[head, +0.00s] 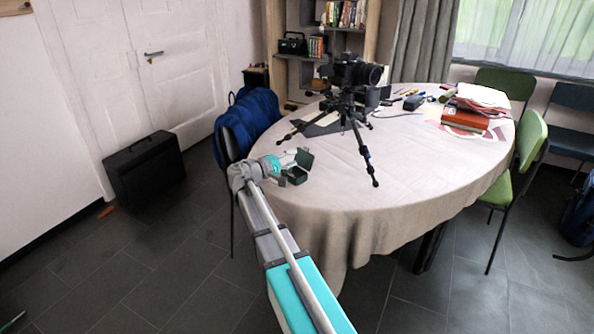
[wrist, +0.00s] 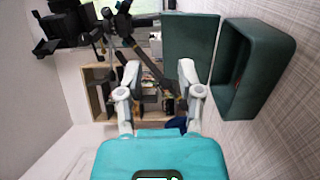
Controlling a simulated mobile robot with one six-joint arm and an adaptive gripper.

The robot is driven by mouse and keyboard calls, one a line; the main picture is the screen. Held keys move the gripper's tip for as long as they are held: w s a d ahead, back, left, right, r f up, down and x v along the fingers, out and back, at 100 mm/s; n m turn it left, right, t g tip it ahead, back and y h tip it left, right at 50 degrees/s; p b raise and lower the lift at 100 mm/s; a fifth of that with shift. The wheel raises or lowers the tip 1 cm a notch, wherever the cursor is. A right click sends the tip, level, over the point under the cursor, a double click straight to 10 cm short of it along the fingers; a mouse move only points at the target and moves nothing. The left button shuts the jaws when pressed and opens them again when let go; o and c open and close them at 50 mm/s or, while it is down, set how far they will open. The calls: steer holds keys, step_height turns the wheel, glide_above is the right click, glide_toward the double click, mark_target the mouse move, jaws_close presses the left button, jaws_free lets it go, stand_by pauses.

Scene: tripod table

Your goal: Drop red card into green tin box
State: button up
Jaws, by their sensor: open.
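The green tin box (wrist: 262,50) lies to the right of my gripper (wrist: 158,68) in the wrist view, with its lid (wrist: 190,45) open. In the head view the box (head: 297,177) is at the near left part of the table, beside my gripper (head: 287,167). My gripper is open, with nothing between its fingers. A small reddish patch (wrist: 238,83) shows inside the box; it may be the red card, but too little shows to be sure. I see no other red card clearly. Part of the box's inside is hidden by its wall.
A camera on a tripod (head: 357,110) stands on the oval table (head: 400,185), just right of the box. Books and papers (head: 468,115) lie at the table's far right. A chair with a blue jacket (head: 250,120) stands at its left edge. The table's front is clear.

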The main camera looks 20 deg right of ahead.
stand_by(0.3)
steer(key=s+a, duration=0.2)
steer(key=a, duration=0.9)
steer(key=shift+a, duration=0.4)
steer(key=shift+s, duration=0.1)
stand_by(0.5)
steer(key=s+f+m+g+y, duration=0.1)
steer(key=s+f+g+y, duration=0.1)
steer(key=s+f+y, duration=0.9)
steer(key=s+a+f+g+y, duration=0.1)
steer(key=s+a+f+y, duration=0.65)
steer(key=s, duration=0.45)
step_height(320, 180, up, 27)
steer(key=p, duration=2.7)
steer(key=shift+a+m+h, duration=0.25)
steer(key=shift+m+h, duration=0.1)
steer(key=shift+m, duration=0.05)
